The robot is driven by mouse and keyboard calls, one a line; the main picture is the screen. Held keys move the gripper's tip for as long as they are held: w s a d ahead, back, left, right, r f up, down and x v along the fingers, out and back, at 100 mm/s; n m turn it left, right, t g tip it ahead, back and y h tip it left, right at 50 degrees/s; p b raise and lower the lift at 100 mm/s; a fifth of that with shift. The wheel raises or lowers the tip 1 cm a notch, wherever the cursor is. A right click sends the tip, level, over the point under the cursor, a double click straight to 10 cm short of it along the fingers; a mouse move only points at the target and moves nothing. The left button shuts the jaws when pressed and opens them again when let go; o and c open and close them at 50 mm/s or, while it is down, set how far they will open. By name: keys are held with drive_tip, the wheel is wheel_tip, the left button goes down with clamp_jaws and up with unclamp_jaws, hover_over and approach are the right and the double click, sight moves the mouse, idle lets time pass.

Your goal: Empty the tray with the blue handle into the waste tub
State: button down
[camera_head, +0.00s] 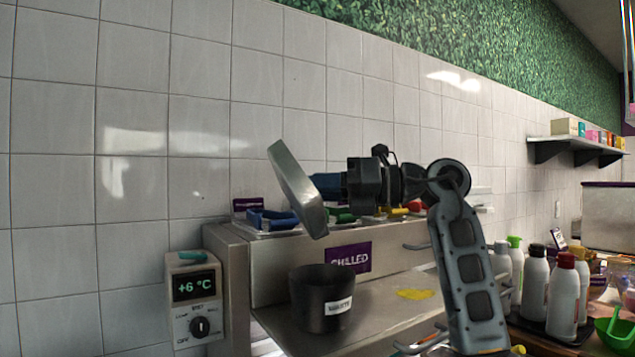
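A grey metal tray (297,190) with a blue handle (327,186) is in the air, tipped steeply onto its edge. My gripper (342,185) is at the right end of that handle and appears closed around it; the fingertips are hard to make out. The black waste tub (309,301), with a white label, stands on the steel ledge below the tray, its mouth a little under the tray's lower edge. The tray's contents are not visible, and the inside of the tub is mostly hidden.
The chilled unit (279,272) holds handled trays on top, including another blue handle (262,219), a green one (343,216) and a yellow one (395,212). A yellow patch (415,294) lies on the ledge right of the tub. Bottles (535,287) stand at right.

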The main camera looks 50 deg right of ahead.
drive_tip(key=shift+w+a+f+n+g+h+p, duration=0.35)
drive_tip(key=shift+a+g+h+p, duration=0.2)
drive_tip(key=shift+g+p, duration=0.2)
drive_tip(key=shift+w+a+f+n+g+h+p, duration=0.25)
drive_tip(key=shift+w+a+g+h+p, duration=0.1)
drive_tip(key=shift+a+g+h+p, duration=0.3)
drive_tip(key=shift+w+a+f+n+g+h+p, duration=0.2)
drive_tip(key=shift+w+a+f+n+g+h, duration=0.25)
drive_tip(key=shift+g+h, duration=0.5)
drive_tip(key=shift+w+a+f+n+g+h+p, duration=0.15)
drive_tip(key=shift+a+f+n+g+h, duration=0.1)
drive_tip(key=shift+f+g+h, duration=0.55)
drive_tip(key=shift+w+a+f+n+g+h+p, duration=0.25)
drive_tip(key=shift+a+f+n+g+h, duration=0.1)
drive_tip(key=shift+g+h, duration=0.7)
